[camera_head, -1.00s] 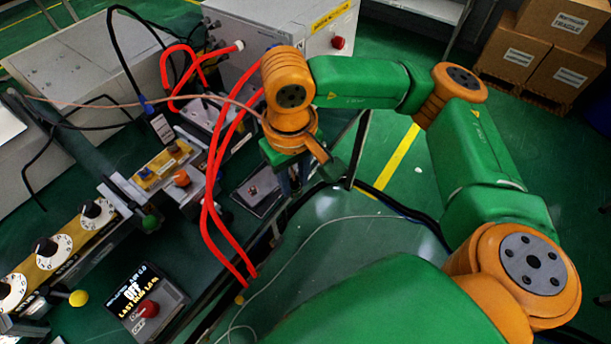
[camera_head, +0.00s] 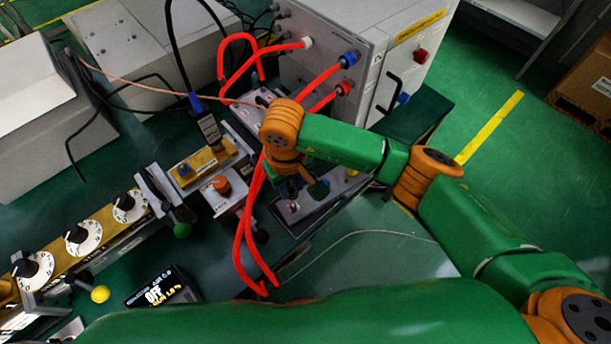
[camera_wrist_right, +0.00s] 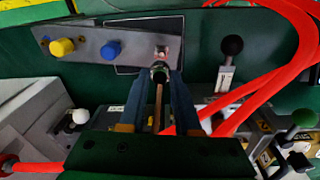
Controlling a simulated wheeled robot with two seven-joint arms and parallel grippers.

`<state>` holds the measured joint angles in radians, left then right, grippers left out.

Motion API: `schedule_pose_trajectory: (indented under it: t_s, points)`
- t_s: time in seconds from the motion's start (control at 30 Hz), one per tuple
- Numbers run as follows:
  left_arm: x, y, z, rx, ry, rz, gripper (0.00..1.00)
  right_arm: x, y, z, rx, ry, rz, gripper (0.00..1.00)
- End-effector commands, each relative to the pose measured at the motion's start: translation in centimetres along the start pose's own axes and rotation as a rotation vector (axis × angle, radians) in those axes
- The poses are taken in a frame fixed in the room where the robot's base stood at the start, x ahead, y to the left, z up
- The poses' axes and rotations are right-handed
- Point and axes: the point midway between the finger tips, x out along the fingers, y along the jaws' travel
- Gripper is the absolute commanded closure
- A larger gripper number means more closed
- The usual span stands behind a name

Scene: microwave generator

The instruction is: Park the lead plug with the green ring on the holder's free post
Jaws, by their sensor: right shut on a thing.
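My right gripper (camera_head: 292,190) is over the grey holder plate (camera_head: 297,212) beside the white cabinet. In the right wrist view its fingers (camera_wrist_right: 160,84) are shut on the dark lead plug with a green ring (camera_wrist_right: 159,70). A copper-coloured lead (camera_wrist_right: 158,104) runs back between the fingers. The holder (camera_wrist_right: 88,36) carries a yellow plug (camera_wrist_right: 62,47) and a blue plug (camera_wrist_right: 111,49). Its free post (camera_wrist_right: 161,52) is just ahead of the held plug; I cannot tell whether they touch. In the head view the gripper and wrist hide the held plug. My left gripper is not in view.
Red leads (camera_head: 246,225) loop close left of my right gripper and run to the white cabinet (camera_head: 350,45). A black-knobbed lever (camera_wrist_right: 231,46) stands right of the holder in the wrist view. A dial panel (camera_head: 90,235) lies to the left.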

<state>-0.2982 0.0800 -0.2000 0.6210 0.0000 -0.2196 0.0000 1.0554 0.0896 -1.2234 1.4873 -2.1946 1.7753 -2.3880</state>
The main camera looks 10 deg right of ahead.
Motion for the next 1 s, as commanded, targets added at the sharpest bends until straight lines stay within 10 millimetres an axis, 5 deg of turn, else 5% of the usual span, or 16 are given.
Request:
schedule_pose_trajectory:
  t_s: [0.43, 1.0]
  points:
    - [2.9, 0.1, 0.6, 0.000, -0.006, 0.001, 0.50, 4.7, -0.2, 0.0, -0.004, 0.001, -0.001, 1.00]
    - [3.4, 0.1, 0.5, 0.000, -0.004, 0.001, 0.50, 5.2, -0.1, 0.0, -0.004, 0.003, 0.001, 1.00]
